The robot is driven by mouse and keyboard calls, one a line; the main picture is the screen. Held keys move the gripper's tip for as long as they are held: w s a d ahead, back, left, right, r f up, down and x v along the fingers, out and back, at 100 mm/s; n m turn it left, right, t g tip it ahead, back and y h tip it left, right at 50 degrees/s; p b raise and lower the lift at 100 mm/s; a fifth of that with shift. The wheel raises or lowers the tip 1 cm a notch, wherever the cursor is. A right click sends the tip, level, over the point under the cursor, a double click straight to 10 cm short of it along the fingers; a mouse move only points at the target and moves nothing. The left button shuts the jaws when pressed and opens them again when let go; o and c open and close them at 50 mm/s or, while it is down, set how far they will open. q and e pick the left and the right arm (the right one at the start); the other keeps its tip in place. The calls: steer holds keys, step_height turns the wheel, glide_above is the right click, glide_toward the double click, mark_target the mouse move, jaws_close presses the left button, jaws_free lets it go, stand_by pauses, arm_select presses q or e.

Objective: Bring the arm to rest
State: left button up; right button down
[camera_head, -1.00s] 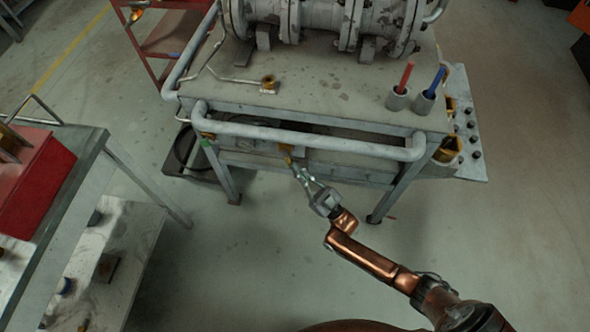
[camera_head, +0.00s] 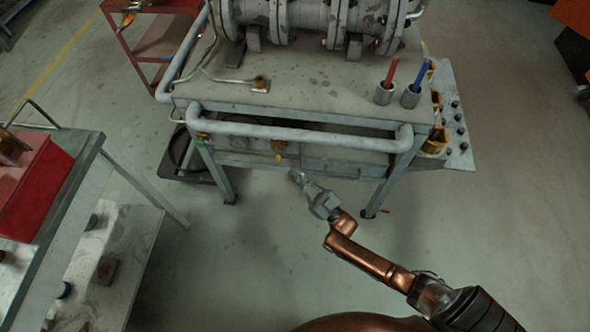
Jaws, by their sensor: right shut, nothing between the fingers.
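My right arm comes in from the lower right, with copper-coloured links. My right gripper (camera_head: 297,176) is shut and empty, in front of the grey bench and below its front rail. Its fingers point up and to the left. It looks apart from the bench. My left gripper is out of view. The grey metal bench (camera_head: 320,92) carries a large flanged pipe and valve body (camera_head: 315,14) at its back.
A round front rail (camera_head: 300,132) runs along the bench. Red (camera_head: 391,72) and blue (camera_head: 421,76) handles stand in grey cups at its right. A red toolbox (camera_head: 38,185) sits on a trolley at left. A red cart (camera_head: 150,45) stands behind. The floor between is clear.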

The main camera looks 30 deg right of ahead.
steer(key=a+f+v, duration=0.1)
steer(key=v, duration=0.8)
steer(key=shift+w+f, duration=0.2)
steer(key=shift+f, duration=0.35)
